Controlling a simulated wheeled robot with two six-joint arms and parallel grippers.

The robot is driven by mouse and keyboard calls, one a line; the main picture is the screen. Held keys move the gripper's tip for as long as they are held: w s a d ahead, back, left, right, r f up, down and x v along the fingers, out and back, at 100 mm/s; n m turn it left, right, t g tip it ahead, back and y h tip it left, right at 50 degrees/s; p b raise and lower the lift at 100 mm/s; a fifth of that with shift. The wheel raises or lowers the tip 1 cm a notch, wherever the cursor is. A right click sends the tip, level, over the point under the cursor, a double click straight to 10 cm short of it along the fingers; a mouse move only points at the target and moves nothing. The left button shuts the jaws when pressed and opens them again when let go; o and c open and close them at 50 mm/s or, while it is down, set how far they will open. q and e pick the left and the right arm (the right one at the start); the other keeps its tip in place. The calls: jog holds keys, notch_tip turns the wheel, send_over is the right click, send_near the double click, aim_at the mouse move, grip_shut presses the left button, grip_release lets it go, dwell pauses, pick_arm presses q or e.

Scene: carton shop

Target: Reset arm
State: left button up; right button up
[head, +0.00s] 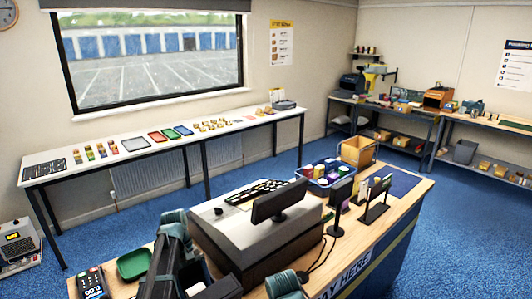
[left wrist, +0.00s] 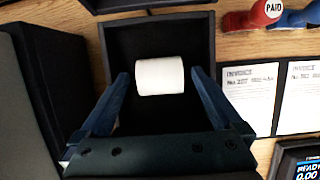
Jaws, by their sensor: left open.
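In the left wrist view my left gripper (left wrist: 160,75) is open, its two blue fingers spread wide. A white paper roll (left wrist: 160,77) shows between the fingertips, with visible gaps on both sides. The roll lies in a black open box (left wrist: 160,32) on the wooden counter. In the head view my left arm comes down at the bottom left, and its fingers cannot be made out. Part of my right arm shows at the bottom edge, and its gripper is out of the picture.
Beside the box lie invoice sheets (left wrist: 248,92), a red PAID stamp (left wrist: 266,12) and a card terminal (left wrist: 300,163). In the head view a cash register (head: 235,240) with a screen (head: 280,202) stands beside my left arm. A green tray (head: 134,264) lies left of it.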

aim_at(193, 289)
pick_arm(q)
jog(key=shift+b+x, duration=0.65)
jog(key=shift+x, duration=0.45)
jog(key=shift+w, duration=0.1)
pick_arm(e)
notch_tip(193, 289, down, 2)
jog(key=shift+f, duration=0.1)
pick_arm(q)
jog(key=shift+r, duration=0.1)
jog(key=p+v, duration=1.2)
jog(key=v, duration=0.1)
jog(key=b+x, duration=1.2)
jog(key=x, duration=0.1)
jog(key=shift+f, duration=0.35)
notch_tip(193, 289, up, 11)
jog(key=p, duration=1)
jog(key=shift+p, duration=0.3)
jog(key=shift+a+r, duration=0.15)
jog(key=shift+a+n, duration=0.4)
pick_arm(e)
notch_tip(193, 289, up, 10)
jog(key=shift+r, duration=0.25)
